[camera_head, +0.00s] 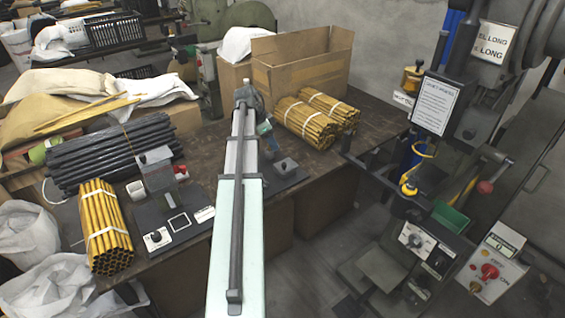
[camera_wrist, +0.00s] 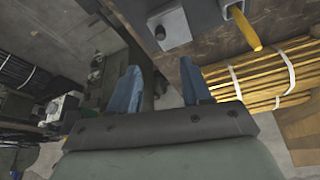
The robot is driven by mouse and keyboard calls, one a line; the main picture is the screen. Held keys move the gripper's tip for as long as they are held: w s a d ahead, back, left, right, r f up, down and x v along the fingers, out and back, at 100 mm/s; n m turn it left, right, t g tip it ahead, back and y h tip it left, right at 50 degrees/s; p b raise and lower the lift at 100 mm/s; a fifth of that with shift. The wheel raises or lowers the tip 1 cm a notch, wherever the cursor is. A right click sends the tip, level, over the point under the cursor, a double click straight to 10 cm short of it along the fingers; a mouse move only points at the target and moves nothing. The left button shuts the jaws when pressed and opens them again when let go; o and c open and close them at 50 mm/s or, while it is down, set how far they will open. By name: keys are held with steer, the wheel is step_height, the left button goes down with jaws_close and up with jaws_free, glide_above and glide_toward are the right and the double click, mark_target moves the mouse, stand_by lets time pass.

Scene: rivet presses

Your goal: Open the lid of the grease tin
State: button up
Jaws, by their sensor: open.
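I cannot pick out the grease tin or its lid for certain in either view; my arm covers part of the bench in the head view. My gripper (camera_wrist: 158,82) shows two blue fingers standing wide apart in the wrist view, with nothing between them. It is above the bench edge, beside a dark base plate with a grey knob (camera_wrist: 160,33) and a yellow handle (camera_wrist: 245,28). In the head view my gripper (camera_head: 267,130) is partly hidden behind my arm, over the middle of the bench.
Strapped yellow tube bundles (camera_head: 315,121) lie right of my gripper, before an open cardboard box (camera_head: 300,65). Another yellow bundle (camera_head: 104,225) and dark tubes (camera_head: 110,150) lie left. A press with a control box (camera_head: 432,245) and a green tray (camera_head: 450,217) stands at right.

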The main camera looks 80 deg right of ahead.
mark_target(284, 163)
steer(key=x, duration=1.2)
steer(key=shift+d+f, duration=0.1)
steer(key=shift+f, duration=0.15)
jaws_close()
stand_by(0.3)
